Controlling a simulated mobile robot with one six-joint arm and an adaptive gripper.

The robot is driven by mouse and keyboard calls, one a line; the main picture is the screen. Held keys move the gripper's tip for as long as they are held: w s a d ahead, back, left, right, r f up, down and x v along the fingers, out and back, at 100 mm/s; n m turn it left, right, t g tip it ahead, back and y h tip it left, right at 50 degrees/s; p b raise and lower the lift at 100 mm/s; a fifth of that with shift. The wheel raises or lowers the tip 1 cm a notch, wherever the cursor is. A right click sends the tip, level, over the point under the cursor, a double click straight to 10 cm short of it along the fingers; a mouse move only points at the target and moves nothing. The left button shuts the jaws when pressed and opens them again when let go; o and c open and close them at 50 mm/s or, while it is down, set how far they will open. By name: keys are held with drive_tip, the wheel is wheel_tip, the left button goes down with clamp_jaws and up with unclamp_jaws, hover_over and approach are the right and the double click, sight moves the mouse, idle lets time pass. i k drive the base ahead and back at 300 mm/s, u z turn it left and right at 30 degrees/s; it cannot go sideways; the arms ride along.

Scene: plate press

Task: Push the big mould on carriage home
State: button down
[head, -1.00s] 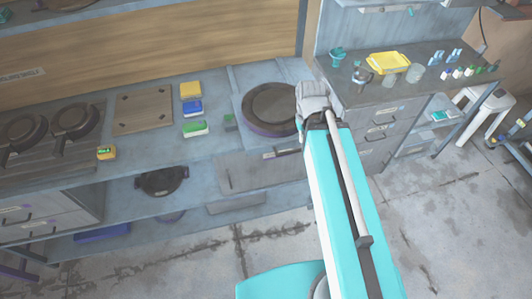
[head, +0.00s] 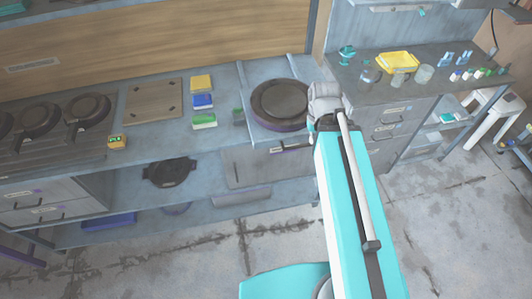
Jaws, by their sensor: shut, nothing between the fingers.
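The big mould (head: 281,103) is a dark round disc with a purplish lower rim. It sits on a pale grey carriage plate (head: 246,77) at the right end of the bench. The grey wrist of my cyan arm shows just right of the mould and overlaps its right edge in the picture. I cannot tell whether they touch. My gripper's fingers are hidden behind the arm.
Yellow, blue and green blocks (head: 203,102) lie left of the mould, and dark pans (head: 88,113) stand farther left. A side counter with a yellow tray (head: 398,62) and glassware is at the right. The floor (head: 200,265) in front is clear.

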sight(276, 110)
drive_tip(key=k, duration=1.95)
drive_tip(key=u, duration=0.85)
drive_tip(key=i, duration=1)
drive_tip(key=z, duration=0.05)
